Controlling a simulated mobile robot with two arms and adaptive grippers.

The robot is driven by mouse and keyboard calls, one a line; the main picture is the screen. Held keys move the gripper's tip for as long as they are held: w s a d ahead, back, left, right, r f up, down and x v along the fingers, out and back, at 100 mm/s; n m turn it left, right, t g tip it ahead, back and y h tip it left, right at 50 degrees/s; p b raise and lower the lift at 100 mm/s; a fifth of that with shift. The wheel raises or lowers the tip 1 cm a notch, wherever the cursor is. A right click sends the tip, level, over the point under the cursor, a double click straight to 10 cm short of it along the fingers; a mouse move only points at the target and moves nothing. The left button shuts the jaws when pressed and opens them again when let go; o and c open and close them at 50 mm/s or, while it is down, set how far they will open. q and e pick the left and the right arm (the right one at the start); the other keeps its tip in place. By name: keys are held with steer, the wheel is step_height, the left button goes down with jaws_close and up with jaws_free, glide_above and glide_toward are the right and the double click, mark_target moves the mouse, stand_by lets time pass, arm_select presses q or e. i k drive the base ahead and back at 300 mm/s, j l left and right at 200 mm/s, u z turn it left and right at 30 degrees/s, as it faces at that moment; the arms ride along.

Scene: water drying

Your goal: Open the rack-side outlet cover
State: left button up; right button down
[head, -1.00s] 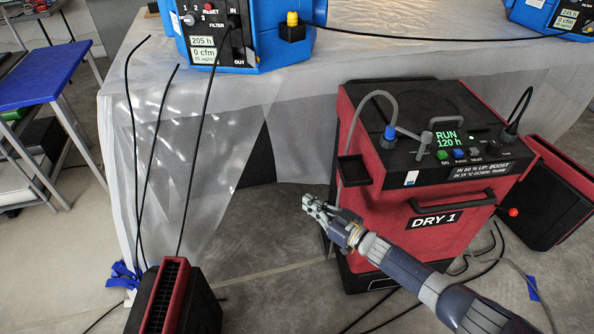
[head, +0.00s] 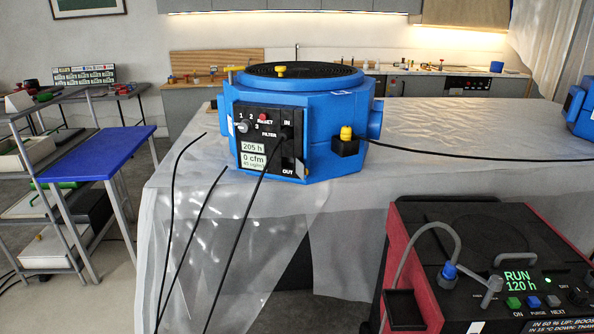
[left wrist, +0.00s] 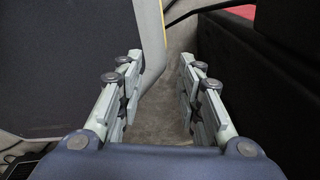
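The blue octagonal machine (head: 330,140) stands on the sheeted table, with a black top grille and a front panel (head: 268,140) reading 205 h and 0 cfm. A yellow-tipped piece (head: 233,70) shows at its upper left, on the side toward the rack (head: 30,150). I cannot tell whether this belongs to the outlet cover; that side is mostly hidden. A blue round stub (head: 376,118) projects on the right side. My left gripper (left wrist: 157,90) is open and empty in the left wrist view, above grey floor between dark surfaces. My right gripper is out of view.
A blue-topped stand (head: 95,155) is left of the table (head: 440,130). Black cables (head: 225,240) hang over its front. The red-and-black dryer (head: 470,250) stands at the lower right. Another blue machine (head: 582,105) is at the right edge.

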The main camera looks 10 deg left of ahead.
mark_target(301, 172)
steer(key=i+l+u, duration=0.1)
steer(key=i+u, duration=0.25)
steer(key=i+l+u, duration=0.2)
steer(key=i+u, duration=0.15)
steer(key=i, duration=0.15)
